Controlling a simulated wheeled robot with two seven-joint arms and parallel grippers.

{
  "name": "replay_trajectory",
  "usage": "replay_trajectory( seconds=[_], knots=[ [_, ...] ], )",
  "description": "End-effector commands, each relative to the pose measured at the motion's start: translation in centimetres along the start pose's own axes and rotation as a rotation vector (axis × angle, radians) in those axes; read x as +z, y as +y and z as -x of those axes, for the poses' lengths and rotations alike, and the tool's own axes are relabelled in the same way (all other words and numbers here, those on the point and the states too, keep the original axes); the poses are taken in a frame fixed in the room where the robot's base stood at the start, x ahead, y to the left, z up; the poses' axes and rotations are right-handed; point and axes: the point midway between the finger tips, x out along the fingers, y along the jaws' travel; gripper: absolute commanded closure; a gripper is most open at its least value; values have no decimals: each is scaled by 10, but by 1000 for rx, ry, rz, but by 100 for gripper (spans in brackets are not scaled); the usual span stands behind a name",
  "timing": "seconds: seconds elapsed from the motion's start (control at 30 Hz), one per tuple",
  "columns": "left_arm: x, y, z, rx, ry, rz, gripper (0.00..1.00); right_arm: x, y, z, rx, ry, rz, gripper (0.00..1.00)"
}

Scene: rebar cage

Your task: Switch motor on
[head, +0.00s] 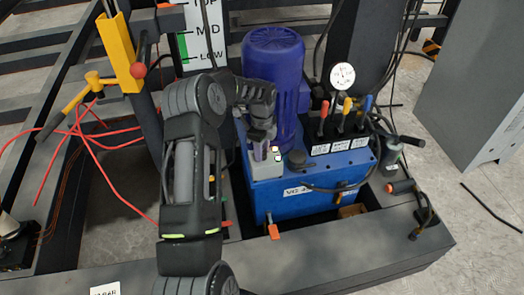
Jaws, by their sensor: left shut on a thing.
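The blue motor (273,75) stands upright on the blue hydraulic power unit (305,196). A small light-grey switch box (266,170) with a green light (277,152) sits at the unit's front left corner, below the motor. My left gripper (261,150) points down onto the top of this box and is shut on the switch there. The fingers hide most of the switch, so its position cannot be told. My right gripper is not in view.
Three levers with red, yellow and blue knobs (347,104) and a pressure gauge (342,76) stand to the right of the motor. A yellow bracket (119,50) and red cables (85,135) are at left. A grey cabinet (475,85) stands at right.

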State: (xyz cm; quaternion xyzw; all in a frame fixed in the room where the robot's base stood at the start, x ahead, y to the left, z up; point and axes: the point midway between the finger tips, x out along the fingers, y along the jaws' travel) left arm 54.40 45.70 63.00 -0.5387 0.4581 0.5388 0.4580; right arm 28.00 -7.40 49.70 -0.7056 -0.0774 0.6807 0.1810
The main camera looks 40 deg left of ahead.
Motion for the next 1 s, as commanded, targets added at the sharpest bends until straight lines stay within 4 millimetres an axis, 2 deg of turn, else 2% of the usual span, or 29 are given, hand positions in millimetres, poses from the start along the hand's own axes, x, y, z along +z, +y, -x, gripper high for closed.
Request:
replay_trajectory(
  seconds=[0.23, 0.63, 0.67, 0.9, 1.0],
  knots=[
    [0, 0, 0, -1, 0, -60, 100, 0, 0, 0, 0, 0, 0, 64],
    [0, 0, 0, -1, -1, -67, 100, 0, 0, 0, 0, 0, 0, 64],
    [0, 0, 0, -1, -1, -67, 66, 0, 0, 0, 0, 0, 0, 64],
    [0, 0, 0, -1, 0, -66, 46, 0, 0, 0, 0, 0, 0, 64],
    [0, 0, 0, 0, 0, -66, 46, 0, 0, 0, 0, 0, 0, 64]
  ],
)
